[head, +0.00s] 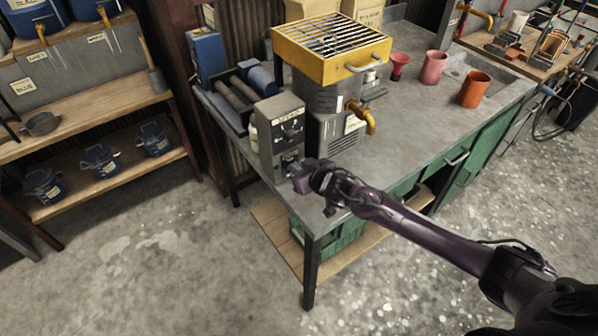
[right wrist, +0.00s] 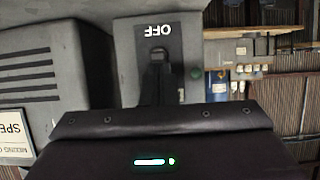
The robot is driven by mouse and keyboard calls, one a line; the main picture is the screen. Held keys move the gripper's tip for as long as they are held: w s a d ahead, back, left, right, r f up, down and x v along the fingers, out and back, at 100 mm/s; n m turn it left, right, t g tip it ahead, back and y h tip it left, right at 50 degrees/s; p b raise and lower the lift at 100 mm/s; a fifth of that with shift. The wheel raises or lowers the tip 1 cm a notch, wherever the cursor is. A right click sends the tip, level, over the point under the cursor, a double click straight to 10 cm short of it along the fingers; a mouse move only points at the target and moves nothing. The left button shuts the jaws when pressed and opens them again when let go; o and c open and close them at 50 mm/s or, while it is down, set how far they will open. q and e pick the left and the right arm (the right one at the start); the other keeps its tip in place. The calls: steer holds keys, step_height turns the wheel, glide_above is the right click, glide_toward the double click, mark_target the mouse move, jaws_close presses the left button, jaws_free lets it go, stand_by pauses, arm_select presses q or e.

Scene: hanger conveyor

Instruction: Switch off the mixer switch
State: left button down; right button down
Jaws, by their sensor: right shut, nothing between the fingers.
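The mixer (head: 325,98) stands on the workbench, a metal drum under a yellow grated top with a brass tap. At its left is a grey control box (head: 281,120), which carries the switch. In the right wrist view the box face (right wrist: 130,62) shows the word OFF upside down, with a small green button beside it. My right gripper (head: 297,174) is shut and empty at the lower front of the box. In the wrist view its dark fingers (right wrist: 157,82) point at the face below OFF and hide the switch lever; I cannot tell contact or switch position. My left gripper is not in view.
The grey workbench (head: 430,115) holds red, pink and orange cups (head: 474,89) at the right. A blue box (head: 206,55) and tubes stand behind the control box. Wooden shelves (head: 90,122) with dark blue buckets are at the left. The floor in front is clear.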

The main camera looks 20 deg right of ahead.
steer(key=shift+f, duration=0.2)
steer(key=shift+s+d+r+p, duration=0.2)
steer(key=shift+s+r+p, duration=0.15)
steer(key=shift+s+p, duration=0.35)
steer(key=p+v, duration=0.2)
steer(key=v, duration=0.1)
steer(key=p+v, duration=0.1)
steer(key=p, duration=0.1)
steer(key=shift+s+d+f, duration=0.2)
steer(key=shift+s, duration=0.05)
steer(key=shift+s+d+r+p, duration=0.1)
steer(key=shift+s+d+p, duration=0.05)
steer(key=shift+s+p, duration=0.35)
steer(key=shift+s, duration=0.15)
